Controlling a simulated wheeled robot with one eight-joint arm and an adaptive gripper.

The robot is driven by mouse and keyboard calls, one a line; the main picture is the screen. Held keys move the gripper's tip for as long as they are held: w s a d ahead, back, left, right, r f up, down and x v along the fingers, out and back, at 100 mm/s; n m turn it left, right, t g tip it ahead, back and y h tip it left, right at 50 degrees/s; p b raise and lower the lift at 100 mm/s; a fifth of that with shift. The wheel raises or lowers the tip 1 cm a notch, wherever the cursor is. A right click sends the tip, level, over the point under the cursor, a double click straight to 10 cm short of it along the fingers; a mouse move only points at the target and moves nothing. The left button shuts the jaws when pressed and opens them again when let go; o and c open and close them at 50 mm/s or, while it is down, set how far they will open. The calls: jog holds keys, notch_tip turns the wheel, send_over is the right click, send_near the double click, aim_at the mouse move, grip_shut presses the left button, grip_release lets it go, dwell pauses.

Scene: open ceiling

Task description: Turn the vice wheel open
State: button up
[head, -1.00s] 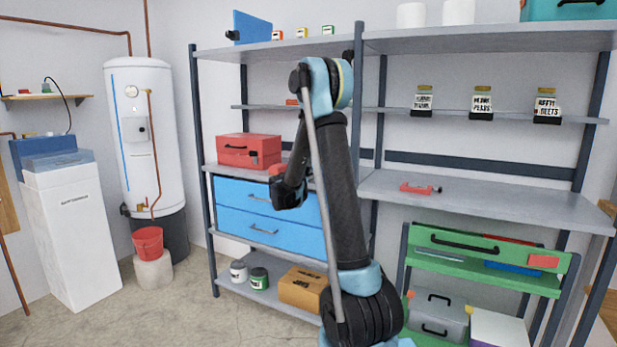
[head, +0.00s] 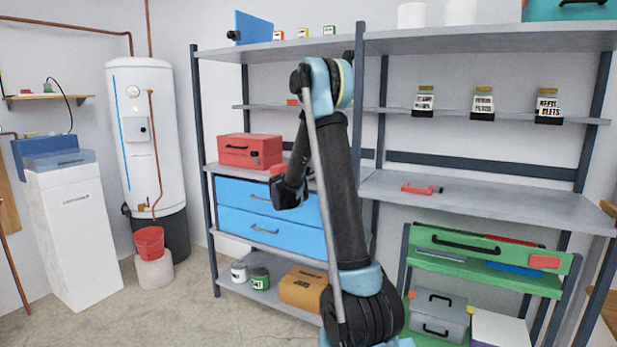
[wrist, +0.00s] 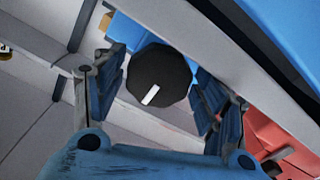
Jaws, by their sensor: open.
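My gripper (wrist: 160,84) is open, with one blue-grey finger on each side of a black, many-sided knob (wrist: 152,68) bearing a white mark. The knob looks like the vice wheel. I see a gap on its right side; whether the left finger touches it I cannot tell. In the head view my gripper (head: 285,192) is dark and hangs in front of the shelf edge, by the blue drawers. The vice body is not clear to me; a small red part (head: 277,169) shows just behind my gripper.
A red box (head: 240,151) stands on the shelf above the blue drawers (head: 240,192). A red tool (head: 421,189) lies on the right shelf (head: 500,199). A green cart (head: 480,270) stands at the right. The floor (head: 190,310) at the front left is clear.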

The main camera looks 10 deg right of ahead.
jog(key=v, duration=0.8)
jog(key=shift+w+f, duration=0.1)
jog(key=s+d+f+g+y, duration=0.15)
jog(key=s+d+g, duration=0.35)
jog(key=s, duration=0.7)
jog(key=s+d+f+g+y, duration=0.1)
jog(key=s+d+f+g, duration=0.15)
jog(key=s+d, duration=0.7)
jog(key=s+a+f+n+g+y, duration=0.1)
jog(key=s+a+f+y, duration=0.1)
jog(key=s, duration=0.7)
jog(key=s+a+f+n+g+y, duration=0.1)
jog(key=s+a+f+g+y, duration=0.1)
jog(key=s, duration=0.8)
jog(key=s+a+f+n+g+y, duration=0.1)
jog(key=s+a+f+y, duration=0.3)
jog(key=s, duration=0.6)
notch_tip(320, 180, down, 3)
jog(key=shift+s+a+f+g, duration=0.2)
jog(key=shift+a+g, duration=0.25)
jog(key=shift+a, duration=0.5)
jog(key=shift+w, duration=0.1)
